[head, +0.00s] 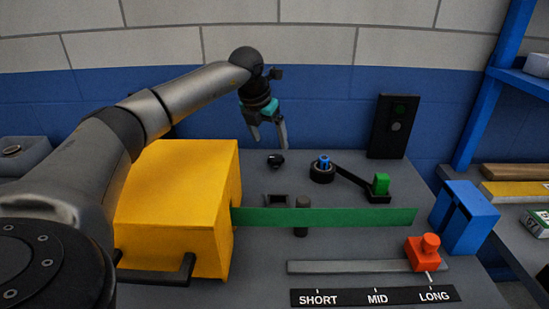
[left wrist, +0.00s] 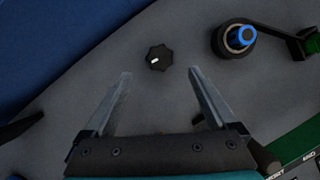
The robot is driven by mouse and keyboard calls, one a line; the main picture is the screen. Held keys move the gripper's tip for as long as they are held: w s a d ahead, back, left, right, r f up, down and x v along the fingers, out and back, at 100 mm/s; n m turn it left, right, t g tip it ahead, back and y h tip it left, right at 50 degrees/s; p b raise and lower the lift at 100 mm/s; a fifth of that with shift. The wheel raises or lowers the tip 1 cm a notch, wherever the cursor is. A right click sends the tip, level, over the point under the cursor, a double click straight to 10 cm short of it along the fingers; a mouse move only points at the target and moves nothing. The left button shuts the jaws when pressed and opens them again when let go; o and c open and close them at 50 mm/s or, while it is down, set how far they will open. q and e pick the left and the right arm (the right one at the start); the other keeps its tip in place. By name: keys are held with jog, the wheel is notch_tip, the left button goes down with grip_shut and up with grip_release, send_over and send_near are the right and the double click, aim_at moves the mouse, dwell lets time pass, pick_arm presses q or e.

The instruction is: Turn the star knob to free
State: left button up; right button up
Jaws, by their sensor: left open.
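The black star knob (head: 275,160) stands on the grey panel, right of the yellow box. In the left wrist view the star knob (left wrist: 159,58) shows a short white mark on its top, pointing to the lower left. My left gripper (head: 268,147) is open and points down close to the knob. In the left wrist view my left gripper (left wrist: 160,75) has its two fingers spread, with the knob just beyond the tips and between their lines. I cannot tell the height gap. I see no label for free. My right gripper is not in view.
A blue-topped round post (head: 323,161) with a black arm to a green block (head: 381,182) stands right of the knob. A green strip (head: 330,217) runs from the yellow box (head: 180,200). An orange slider (head: 428,251) sits at LONG. A black switch box (head: 394,125) stands behind.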

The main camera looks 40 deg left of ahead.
aim_at(276, 157)
pick_arm(q)
jog(key=b+x, duration=0.1)
jog(key=x, duration=0.4)
jog(key=shift+s+f, duration=0.1)
jog(key=shift+b+x, duration=0.5)
jog(key=shift+x, duration=0.5)
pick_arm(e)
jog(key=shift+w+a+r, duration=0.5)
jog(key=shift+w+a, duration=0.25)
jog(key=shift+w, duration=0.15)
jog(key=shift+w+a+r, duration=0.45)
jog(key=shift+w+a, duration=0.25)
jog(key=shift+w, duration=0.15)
pick_arm(q)
jog(key=shift+c, duration=0.3)
jog(key=c, duration=1.3)
jog(key=shift+n+p, duration=0.3)
jog(key=shift+p, duration=0.3)
jog(key=shift+n+y+p, duration=0.3)
jog(key=shift+n+p, duration=0.15)
jog(key=shift+n, duration=0.05)
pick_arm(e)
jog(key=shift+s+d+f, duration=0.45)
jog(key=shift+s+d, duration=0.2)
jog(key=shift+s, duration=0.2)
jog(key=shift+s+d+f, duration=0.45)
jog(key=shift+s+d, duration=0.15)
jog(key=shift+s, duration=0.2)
